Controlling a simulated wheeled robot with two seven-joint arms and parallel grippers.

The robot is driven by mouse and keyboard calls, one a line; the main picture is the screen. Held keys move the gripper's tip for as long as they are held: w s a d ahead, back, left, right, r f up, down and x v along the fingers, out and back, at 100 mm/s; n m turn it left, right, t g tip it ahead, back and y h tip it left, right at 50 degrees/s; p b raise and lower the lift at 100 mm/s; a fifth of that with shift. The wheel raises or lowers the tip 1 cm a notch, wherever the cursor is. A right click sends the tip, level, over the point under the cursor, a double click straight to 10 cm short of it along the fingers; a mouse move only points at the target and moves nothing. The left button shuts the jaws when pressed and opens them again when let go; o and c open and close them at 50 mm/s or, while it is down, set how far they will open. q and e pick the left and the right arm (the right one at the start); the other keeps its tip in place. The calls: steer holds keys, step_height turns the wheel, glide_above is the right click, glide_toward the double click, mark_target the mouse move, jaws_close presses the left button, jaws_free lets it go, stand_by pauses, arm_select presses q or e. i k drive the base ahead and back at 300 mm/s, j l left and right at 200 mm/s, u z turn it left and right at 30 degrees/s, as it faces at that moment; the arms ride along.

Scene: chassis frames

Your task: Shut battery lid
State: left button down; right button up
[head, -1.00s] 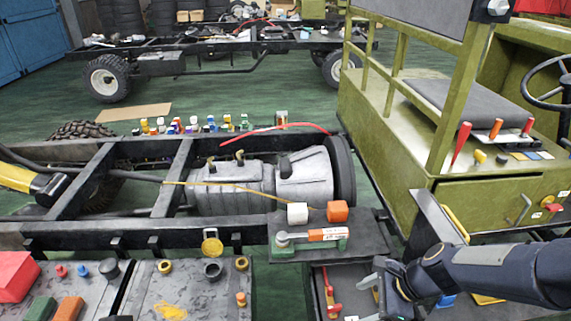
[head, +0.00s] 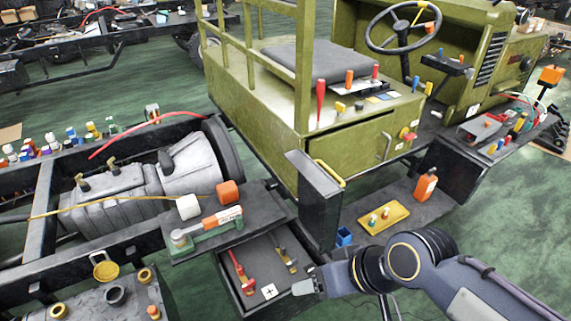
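The battery box (head: 237,293) is an open dark tray at the lower middle, below the black shelf. Inside it are a red-handled terminal piece (head: 242,272), a second terminal piece with brass parts (head: 287,259) and a white plus label (head: 269,291). A dark upright panel with a yellow handle, which looks like the lid (head: 318,205), stands raised at the box's right rear. My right gripper (head: 306,286) is at the box's right edge, in front of and below the panel, apart from its handle. Its finger opening is too small to judge. My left gripper is out of view.
A black shelf (head: 190,250) beside the box holds a white cube, an orange cube and a green-and-orange tool. Right of the panel are a blue cup (head: 344,237), a yellow tray (head: 383,218) and an orange bottle (head: 426,186). The olive cab (head: 290,110) stands behind.

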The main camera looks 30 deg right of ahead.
mark_target(320, 198)
steer(key=l+u, duration=0.2)
steer(key=l, duration=0.75)
steer(key=l+u, duration=0.2)
steer(key=l, duration=0.75)
steer(key=k+l+u, duration=0.2)
steer(key=l, duration=0.75)
steer(key=j, duration=0.35)
